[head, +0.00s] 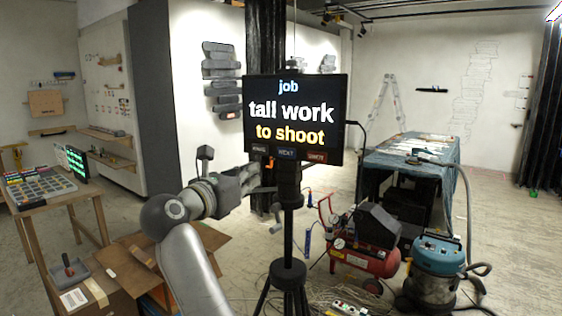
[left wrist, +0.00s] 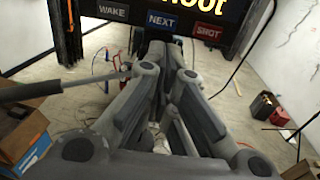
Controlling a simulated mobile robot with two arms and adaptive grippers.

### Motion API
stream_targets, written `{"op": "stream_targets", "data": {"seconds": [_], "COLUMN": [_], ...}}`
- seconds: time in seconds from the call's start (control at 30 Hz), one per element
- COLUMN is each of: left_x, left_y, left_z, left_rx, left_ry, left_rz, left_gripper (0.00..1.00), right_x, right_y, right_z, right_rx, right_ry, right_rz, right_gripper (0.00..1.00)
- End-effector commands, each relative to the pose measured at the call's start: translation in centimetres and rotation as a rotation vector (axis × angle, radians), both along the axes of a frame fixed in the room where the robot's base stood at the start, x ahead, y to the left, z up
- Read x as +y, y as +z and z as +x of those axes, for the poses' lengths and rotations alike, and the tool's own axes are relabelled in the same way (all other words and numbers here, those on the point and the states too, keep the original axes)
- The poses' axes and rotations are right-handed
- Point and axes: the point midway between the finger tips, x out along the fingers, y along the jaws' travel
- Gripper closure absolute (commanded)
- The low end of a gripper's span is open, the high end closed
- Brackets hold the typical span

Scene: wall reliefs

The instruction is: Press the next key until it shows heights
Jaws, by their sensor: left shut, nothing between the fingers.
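A black screen (head: 291,112) on a stand reads "job", "tall work" and "to shoot". Along its lower edge are a dark WAKE key (left wrist: 113,13), a blue NEXT key (left wrist: 162,20) and a red SHOT key (left wrist: 208,30); the NEXT key also shows in the head view (head: 286,153). My left gripper (head: 266,176) is at the screen's lower left part. In the left wrist view its fingers (left wrist: 168,58) are shut and empty, just below the NEXT key. I cannot tell whether they touch the screen. My right gripper is not in view.
A black tripod (head: 288,272) carries the screen. A red compressor (head: 362,258) and a blue vacuum (head: 438,258) stand to the right, with cables on the floor. A covered table (head: 415,158) stands behind. A wooden table (head: 40,190) is at left.

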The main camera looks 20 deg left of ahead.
Motion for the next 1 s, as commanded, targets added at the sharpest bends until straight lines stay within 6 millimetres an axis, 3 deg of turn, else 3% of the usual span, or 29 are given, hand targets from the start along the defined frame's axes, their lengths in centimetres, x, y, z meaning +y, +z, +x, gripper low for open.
{"op": "stream_targets", "data": {"seconds": [0.17, 0.7, 1.0], "left_x": [-0.3, -2.2, -2.8], "left_y": [0.1, 0.3, 0.1], "left_z": [1.5, 10.5, 13.3], "left_rx": [0.003, 0.003, 0.002], "left_ry": [-0.002, -0.001, 0.001], "left_rz": [0.002, 0.003, 0.002], "left_gripper": [1.0, 1.0, 1.0], "right_x": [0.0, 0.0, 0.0], "right_y": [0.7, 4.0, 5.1], "right_z": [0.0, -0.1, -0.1], "right_rx": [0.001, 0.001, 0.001], "right_ry": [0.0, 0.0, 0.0], "right_rz": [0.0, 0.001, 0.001], "right_gripper": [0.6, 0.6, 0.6]}}
